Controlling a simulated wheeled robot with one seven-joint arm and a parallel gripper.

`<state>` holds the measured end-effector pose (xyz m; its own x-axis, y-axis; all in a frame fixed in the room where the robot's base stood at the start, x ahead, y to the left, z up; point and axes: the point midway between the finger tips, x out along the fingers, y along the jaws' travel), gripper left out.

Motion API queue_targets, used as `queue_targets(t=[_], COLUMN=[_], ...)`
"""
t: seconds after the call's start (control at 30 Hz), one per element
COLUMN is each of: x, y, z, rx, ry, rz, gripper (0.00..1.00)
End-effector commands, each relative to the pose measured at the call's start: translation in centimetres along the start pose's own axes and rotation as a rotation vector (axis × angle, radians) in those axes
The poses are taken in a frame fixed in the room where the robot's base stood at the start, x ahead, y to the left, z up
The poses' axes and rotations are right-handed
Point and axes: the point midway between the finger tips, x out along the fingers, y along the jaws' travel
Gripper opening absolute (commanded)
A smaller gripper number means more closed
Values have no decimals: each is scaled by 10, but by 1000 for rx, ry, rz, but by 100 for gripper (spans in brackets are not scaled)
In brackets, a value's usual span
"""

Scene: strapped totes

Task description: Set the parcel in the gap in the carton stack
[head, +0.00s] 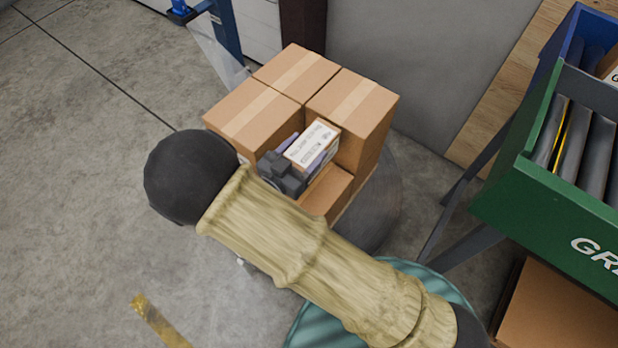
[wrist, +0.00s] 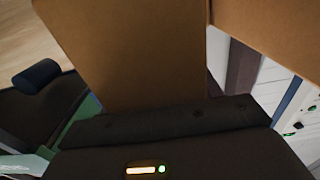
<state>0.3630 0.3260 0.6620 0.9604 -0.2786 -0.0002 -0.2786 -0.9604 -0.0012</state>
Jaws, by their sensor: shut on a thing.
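The carton stack (head: 262,108) is brown taped boxes in the middle of the head view. Three tops stand high around a lower front-right corner, where a lower carton (head: 331,191) shows. This corner is the gap. The parcel (head: 313,143), a small box with a printed white label and a tan edge, is tilted over the gap beside the back-right carton. My gripper (head: 288,170) is shut on the parcel from the front left. Whether the parcel touches any carton cannot be told. In the wrist view, brown carton faces (wrist: 130,55) fill the area ahead of my gripper.
A green bin (head: 545,190) on dark legs holds dark cylindrical items at the right. Another carton (head: 560,318) is below it. A grey wall stands behind the stack. Open concrete floor (head: 80,200) lies to the left.

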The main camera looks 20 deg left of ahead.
Motion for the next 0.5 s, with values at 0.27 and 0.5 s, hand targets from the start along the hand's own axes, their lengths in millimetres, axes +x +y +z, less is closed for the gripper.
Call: queue_targets(t=[0.27, 0.5], x=[0, 0], y=[0, 0], z=[50, 57], rx=[-2, 0], ry=[3, 2], rz=[-2, -1], gripper=[24, 24])
